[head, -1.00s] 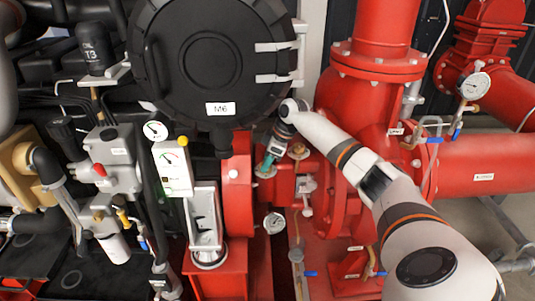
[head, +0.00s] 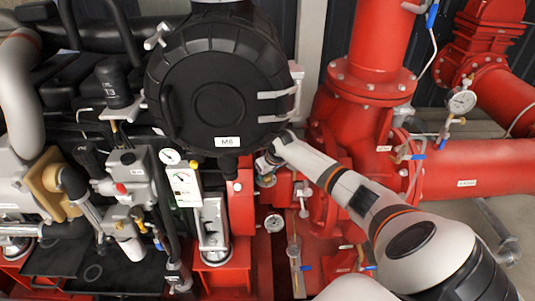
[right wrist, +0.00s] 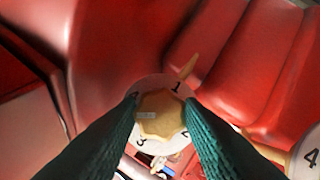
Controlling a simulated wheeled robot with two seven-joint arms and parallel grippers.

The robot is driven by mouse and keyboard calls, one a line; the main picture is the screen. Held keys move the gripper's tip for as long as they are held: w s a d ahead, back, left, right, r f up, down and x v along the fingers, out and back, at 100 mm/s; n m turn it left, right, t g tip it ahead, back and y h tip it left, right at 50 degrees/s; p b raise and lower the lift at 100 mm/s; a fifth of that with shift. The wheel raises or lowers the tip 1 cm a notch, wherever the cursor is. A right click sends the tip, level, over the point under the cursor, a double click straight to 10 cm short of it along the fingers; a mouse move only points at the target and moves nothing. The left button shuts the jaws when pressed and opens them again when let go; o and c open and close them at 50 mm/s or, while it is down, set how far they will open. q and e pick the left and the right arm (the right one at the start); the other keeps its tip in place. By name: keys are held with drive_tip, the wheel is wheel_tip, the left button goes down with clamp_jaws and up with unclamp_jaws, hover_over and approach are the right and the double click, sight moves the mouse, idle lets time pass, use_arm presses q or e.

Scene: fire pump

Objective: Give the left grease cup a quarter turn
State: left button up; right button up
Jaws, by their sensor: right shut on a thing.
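The left grease cup (right wrist: 162,117) shows in the right wrist view as a faceted brass knob in the middle of a white numbered dial. A brass pointer (right wrist: 188,68) stands beside the dial near the number 1. My right gripper (right wrist: 162,104) has a teal finger against each side of the knob. In the head view, my right gripper (head: 267,166) reaches in from the right, below the large black round cover, and largely hides the cup. Another numbered dial (right wrist: 310,154) is partly visible at the right edge of the wrist view. My left gripper is not in view.
The black round cover marked M6 (head: 210,95) is just above my right gripper. A gauge (head: 274,223) and a small valve (head: 303,198) sit close below and to the right. The red pump casing (head: 345,130) stands to the right, behind my right arm.

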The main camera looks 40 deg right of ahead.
drive_tip(key=shift+m, duration=0.3)
drive_tip(key=shift+p, duration=0.3)
drive_tip(key=o, duration=1)
drive_tip(key=shift+s+r, duration=0.1)
drive_tip(key=shift+r, duration=0.4)
drive_tip(key=s+a+r+b, duration=0.1)
drive_tip(key=s+a, duration=0.1)
drive_tip(key=s, duration=1)
drive_tip(key=shift+s+a+r+b, duration=0.15)
drive_tip(key=shift+s+r+b, duration=0.15)
drive_tip(key=shift+r+b, duration=0.1)
